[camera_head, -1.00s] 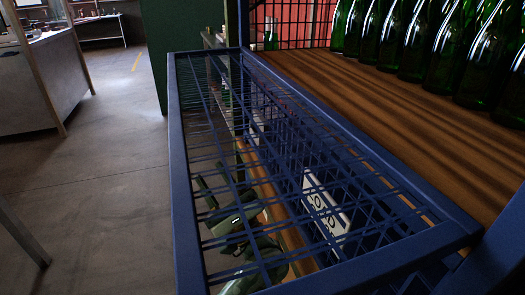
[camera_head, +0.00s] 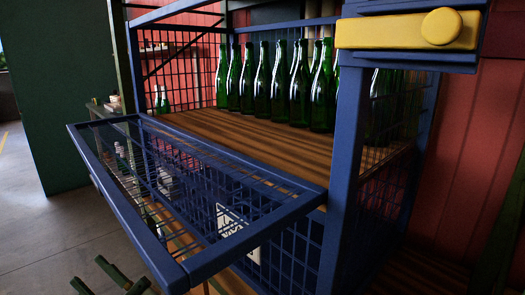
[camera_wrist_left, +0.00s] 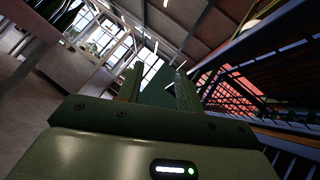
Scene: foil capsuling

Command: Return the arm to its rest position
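My left gripper (camera_head: 87,270) shows at the bottom left of the head view, low beside the blue mesh panel. In the left wrist view its two fingers (camera_wrist_left: 158,72) stand apart with nothing between them, so it is open and empty. Most of the left arm is out of the head view. My right gripper is in neither view.
A blue metal cage (camera_head: 348,150) holds several green bottles (camera_head: 262,85) upright on a wooden floor (camera_head: 225,128). Its mesh front panel (camera_head: 285,213) is swung out towards the left gripper. A yellow latch (camera_head: 405,30) is at upper right. Floor (camera_head: 40,235) is clear at left.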

